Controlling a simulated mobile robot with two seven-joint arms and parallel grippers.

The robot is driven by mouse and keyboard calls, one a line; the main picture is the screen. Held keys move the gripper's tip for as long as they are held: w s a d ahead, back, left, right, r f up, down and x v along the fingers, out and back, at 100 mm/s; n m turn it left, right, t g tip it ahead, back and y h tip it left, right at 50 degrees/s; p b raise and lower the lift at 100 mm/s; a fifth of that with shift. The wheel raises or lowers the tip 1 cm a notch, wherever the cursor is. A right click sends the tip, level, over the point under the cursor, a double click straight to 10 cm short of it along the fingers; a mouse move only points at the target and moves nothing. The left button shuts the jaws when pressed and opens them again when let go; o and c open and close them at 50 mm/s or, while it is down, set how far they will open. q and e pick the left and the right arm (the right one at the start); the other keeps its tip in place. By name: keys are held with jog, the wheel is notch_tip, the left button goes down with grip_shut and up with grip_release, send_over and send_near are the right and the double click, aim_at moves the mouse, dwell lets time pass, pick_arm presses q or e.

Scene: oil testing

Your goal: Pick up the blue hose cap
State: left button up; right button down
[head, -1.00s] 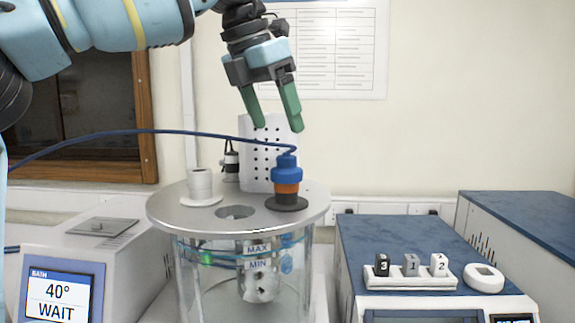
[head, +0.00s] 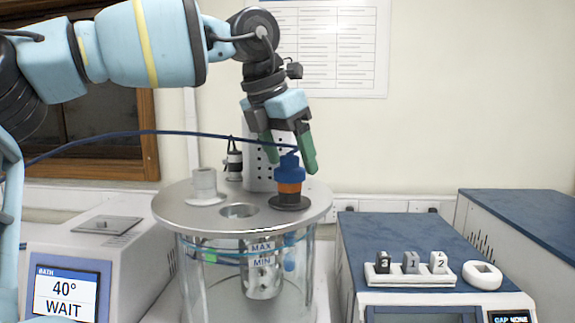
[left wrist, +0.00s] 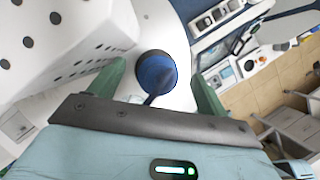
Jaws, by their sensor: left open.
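The blue hose cap (head: 289,168) sits upright on an orange neck (head: 289,188) with a dark base, on the round metal lid (head: 170,207) of the glass bath. A blue hose (head: 150,132) runs from its top to the left. My left gripper (head: 293,164) is open, with its green fingers pointing down around the cap's top. In the left wrist view the cap (left wrist: 156,72) lies between the two green fingers, apart from both. My right gripper is not in view.
A white perforated block (head: 258,172) stands close behind the cap. A white cylinder (head: 204,184) and an open hole (head: 239,211) are on the lid. A blue-topped unit (head: 385,235) with numbered black, grey and white pieces stands to the right.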

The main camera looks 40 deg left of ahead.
pick_arm(q)
jog(key=shift+w+f, duration=0.15)
jog(key=shift+f, duration=0.3)
jog(key=c, duration=1)
jog(key=shift+r, duration=0.25)
